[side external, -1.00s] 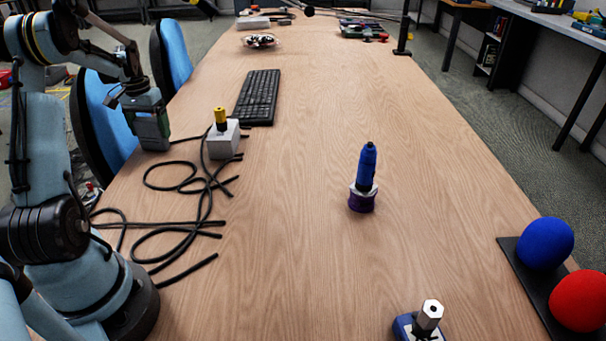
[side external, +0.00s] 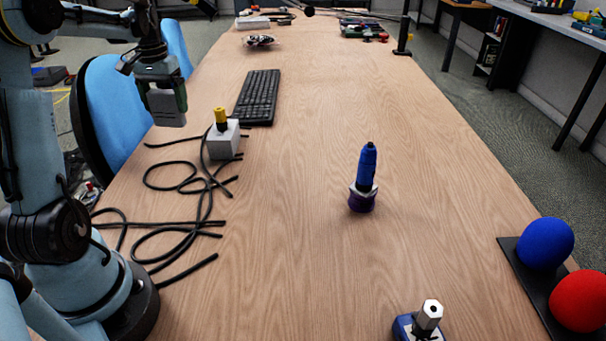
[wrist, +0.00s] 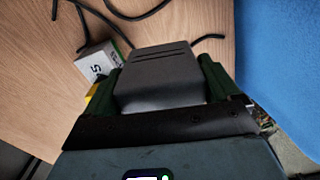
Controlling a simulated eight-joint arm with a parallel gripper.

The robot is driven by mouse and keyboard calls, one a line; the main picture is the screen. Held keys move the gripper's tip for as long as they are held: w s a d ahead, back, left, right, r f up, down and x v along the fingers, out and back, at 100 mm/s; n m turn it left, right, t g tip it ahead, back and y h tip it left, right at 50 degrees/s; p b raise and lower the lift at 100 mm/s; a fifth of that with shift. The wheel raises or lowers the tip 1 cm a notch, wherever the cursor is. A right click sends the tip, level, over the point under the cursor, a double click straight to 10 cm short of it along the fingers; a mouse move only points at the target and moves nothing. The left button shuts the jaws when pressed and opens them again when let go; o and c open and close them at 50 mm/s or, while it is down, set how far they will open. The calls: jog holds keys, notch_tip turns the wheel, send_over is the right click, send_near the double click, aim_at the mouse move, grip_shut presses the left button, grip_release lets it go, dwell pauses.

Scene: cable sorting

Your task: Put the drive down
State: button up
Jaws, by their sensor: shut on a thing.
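My gripper (side external: 162,92) is shut on a grey, box-shaped drive (wrist: 158,82), which sits between its two green fingers in the wrist view. The drive also shows in the side view as a pale grey block (side external: 167,106) low in the jaws. My gripper holds it up near the table's left edge, beside the blue chair. In the wrist view the drive's near end is hidden by the gripper body.
A white box with a yellow-and-black top piece (side external: 222,138) stands right of my gripper, with loose black cables (side external: 205,190) nearby. A black keyboard (side external: 257,97) lies behind. A blue tool (side external: 366,170) stands upright on a purple base. The table's middle (side external: 300,170) is clear.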

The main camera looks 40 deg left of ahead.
jog(key=w+d+r+m, duration=0.15)
jog(key=w+d, duration=0.25)
jog(key=d, duration=0.6)
jog(key=w+d+r+m, duration=0.15)
jog(key=w+d, duration=0.35)
jog(key=d, duration=0.5)
jog(key=s+d+m, duration=0.1)
jog(key=d+m, duration=0.4)
jog(key=d, duration=1.3)
jog(key=s+d+m, duration=0.2)
jog(key=s+d, duration=0.3)
jog(key=d, duration=0.3)
jog(key=s+d+m, duration=0.2)
jog(key=s+d, duration=0.2)
jog(key=d, duration=0.3)
jog(key=s+d+m, duration=0.2)
jog(key=s+d, duration=0.3)
jog(key=s, duration=0.2)
jog(key=s+d+m, duration=0.2)
jog(key=s+d, duration=0.2)
jog(key=s, duration=0.4)
jog(key=shift+w+a+f, duration=0.45)
jog(key=shift+w+f, duration=1.4)
jog(key=shift+f, duration=0.1)
jog(key=shift+w+a+f, duration=0.5)
jog(key=shift+w+f, duration=1.35)
jog(key=shift+f, duration=0.1)
jog(key=shift+w+a+f, duration=0.45)
jog(key=shift+w+f, duration=1.4)
jog(key=shift+f, duration=0.1)
